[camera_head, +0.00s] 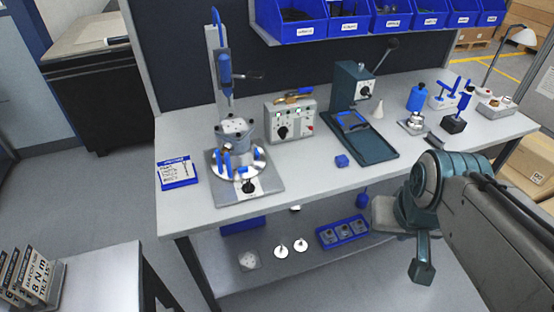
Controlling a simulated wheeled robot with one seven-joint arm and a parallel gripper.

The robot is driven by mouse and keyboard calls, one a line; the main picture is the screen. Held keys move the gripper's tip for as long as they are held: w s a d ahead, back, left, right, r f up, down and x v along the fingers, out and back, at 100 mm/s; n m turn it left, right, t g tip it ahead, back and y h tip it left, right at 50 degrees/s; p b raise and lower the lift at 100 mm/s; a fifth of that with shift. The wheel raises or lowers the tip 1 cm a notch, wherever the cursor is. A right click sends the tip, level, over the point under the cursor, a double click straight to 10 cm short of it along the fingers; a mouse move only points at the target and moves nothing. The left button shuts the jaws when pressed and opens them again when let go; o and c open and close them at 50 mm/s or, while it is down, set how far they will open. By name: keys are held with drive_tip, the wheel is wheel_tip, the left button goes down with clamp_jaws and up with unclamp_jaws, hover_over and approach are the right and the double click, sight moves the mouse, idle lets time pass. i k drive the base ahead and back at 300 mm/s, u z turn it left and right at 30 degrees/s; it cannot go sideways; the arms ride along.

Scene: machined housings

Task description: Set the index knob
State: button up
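A round indexing fixture (238,163) with a silver disc and blue clamps stands on a grey base plate at the left of the bench. A grey machined housing (234,130) sits on top of it. A black knob (250,186) is on the front of its base plate. A second black knob (282,132) is on the grey control box behind it to the right. No readable label shows which is the index knob. The end of my arm, with my gripper (422,268), hangs at the right in front of the bench, well apart from both knobs. Its fingers are not clear.
A blue-edged card (176,172) lies left of the fixture. Blue bins (300,28) hang above. The lower shelf holds a blue tray (342,232). Bare bench lies right of the fixture.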

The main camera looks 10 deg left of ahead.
sight(248, 188)
drive_tip(key=u, duration=0.2)
drive_tip(key=i, duration=0.85)
drive_tip(key=u, duration=0.8)
